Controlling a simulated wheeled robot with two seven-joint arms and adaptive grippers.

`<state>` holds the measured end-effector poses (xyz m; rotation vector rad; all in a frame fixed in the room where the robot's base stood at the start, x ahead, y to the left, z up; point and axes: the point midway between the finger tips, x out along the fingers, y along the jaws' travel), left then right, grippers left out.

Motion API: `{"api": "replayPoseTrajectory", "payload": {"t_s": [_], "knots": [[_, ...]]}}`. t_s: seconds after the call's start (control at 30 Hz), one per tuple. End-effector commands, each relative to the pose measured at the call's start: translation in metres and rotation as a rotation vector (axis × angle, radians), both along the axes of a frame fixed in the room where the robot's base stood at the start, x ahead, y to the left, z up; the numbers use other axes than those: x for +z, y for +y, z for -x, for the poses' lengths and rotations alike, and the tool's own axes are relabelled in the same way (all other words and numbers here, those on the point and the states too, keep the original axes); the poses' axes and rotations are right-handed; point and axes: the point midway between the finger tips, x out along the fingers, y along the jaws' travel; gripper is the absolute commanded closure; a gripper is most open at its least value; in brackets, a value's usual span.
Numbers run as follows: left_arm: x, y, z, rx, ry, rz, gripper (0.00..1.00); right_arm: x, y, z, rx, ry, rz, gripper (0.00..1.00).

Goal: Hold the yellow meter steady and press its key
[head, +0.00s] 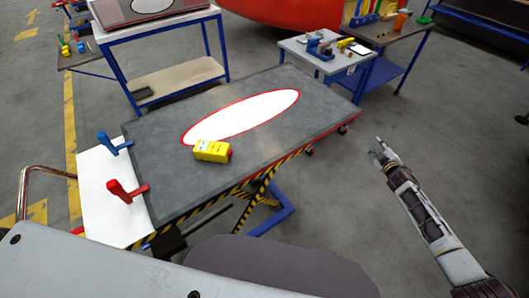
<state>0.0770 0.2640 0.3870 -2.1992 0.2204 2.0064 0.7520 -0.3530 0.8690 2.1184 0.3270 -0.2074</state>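The yellow meter (212,151) lies on the grey lift table (290,90), close to the table's near edge and just below the white oval. Its key is too small to make out. My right gripper (378,153) is off the table's right side, over the floor and well apart from the meter. Its fingers are small in the view and I cannot tell whether they are open. My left gripper is not in view.
A red clamp (126,191) and a blue clamp (115,144) stand at the table's left end by a white sheet (108,190). A side table (325,48) with tools stands behind right. Floor between the lift table and my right arm is clear.

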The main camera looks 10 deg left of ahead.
Motion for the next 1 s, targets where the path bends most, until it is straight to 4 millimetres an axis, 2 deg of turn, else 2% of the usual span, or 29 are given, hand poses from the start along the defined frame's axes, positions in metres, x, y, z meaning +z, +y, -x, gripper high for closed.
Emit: {"api": "replayPoseTrajectory", "payload": {"t_s": [0.03, 0.2, 0.4, 0.57, 0.7, 0.8, 1.0], "knots": [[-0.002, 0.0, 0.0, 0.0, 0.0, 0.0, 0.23, 0.018, 0.013, -0.004, 0.045, -0.036, 0.008, 0.64], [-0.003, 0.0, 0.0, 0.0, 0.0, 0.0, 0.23, 0.073, 0.064, -0.006, 0.208, -0.139, 0.014, 0.64], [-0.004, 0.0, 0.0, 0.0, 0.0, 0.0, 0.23, 0.12, 0.134, 0.017, 0.429, -0.211, -0.011, 0.64], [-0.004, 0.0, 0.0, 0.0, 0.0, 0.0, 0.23, 0.144, 0.191, 0.052, 0.616, -0.22, -0.05, 0.64], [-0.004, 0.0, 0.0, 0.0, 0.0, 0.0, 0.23, 0.159, 0.237, 0.088, 0.779, -0.194, -0.093, 0.64], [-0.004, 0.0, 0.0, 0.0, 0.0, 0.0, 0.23, 0.167, 0.265, 0.115, 0.884, -0.155, -0.126, 0.64], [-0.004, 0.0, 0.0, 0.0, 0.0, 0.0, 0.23, 0.172, 0.299, 0.16, 1.04, -0.037, -0.177, 0.64]]}}
